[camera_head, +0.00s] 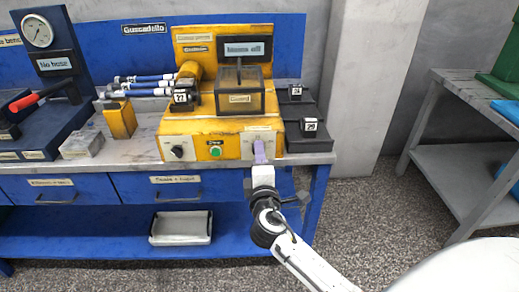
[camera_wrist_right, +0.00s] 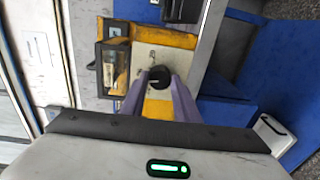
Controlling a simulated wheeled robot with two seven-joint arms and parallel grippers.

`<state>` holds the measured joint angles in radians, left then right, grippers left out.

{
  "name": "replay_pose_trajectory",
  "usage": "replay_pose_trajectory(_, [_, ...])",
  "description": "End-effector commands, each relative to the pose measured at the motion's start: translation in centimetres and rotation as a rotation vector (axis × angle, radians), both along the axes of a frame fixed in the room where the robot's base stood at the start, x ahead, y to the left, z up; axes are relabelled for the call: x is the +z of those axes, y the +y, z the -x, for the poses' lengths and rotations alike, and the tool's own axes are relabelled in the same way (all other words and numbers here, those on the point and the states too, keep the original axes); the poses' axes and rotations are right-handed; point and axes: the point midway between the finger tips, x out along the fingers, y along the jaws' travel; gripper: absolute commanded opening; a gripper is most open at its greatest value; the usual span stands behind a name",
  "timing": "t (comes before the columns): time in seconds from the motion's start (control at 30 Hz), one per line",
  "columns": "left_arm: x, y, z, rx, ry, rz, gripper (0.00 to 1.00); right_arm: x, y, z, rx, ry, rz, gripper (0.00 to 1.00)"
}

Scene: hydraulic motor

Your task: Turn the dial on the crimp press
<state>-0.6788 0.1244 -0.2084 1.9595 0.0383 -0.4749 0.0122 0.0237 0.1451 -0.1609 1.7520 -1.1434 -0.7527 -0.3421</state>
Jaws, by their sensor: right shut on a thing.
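The yellow crimp press (camera_head: 232,126) stands on the blue bench, with a clear guard box (camera_head: 240,98) on top. Its front has a black knob (camera_head: 177,152) at the left and a green button (camera_head: 215,151) in the middle. My right gripper (camera_head: 260,150) is at the pale plate on the right of the front. In the right wrist view, its purple fingers (camera_wrist_right: 160,82) are shut on a round black dial (camera_wrist_right: 160,73). The fingers hide this dial in the head view. My left gripper is not in view.
Black blocks with numbered tags (camera_head: 309,127) stand right of the press. Hoses with blue sleeves (camera_head: 147,83) and a yellow block (camera_head: 119,117) lie to its left. A pressure gauge (camera_head: 37,31) is at far left. A grey table (camera_head: 468,88) stands at right, past open floor.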

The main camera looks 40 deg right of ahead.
Motion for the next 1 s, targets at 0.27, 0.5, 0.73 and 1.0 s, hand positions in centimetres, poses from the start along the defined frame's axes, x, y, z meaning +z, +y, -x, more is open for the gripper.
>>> replay_pose_trajectory(0.27, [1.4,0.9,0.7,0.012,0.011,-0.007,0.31,0.3,0.1,0.0,0.002,0.141,0.225,0.06])
replay_pose_trajectory(0.5, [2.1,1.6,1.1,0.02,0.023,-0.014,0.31,0.2,0.2,-0.1,0.001,0.256,0.414,0.06])
replay_pose_trajectory(0.73, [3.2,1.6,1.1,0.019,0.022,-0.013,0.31,0.1,0.2,-0.1,0.003,0.349,0.566,0.06])
replay_pose_trajectory(1.0, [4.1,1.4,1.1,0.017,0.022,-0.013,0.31,0.0,0.2,0.0,0.001,0.418,0.677,0.06])
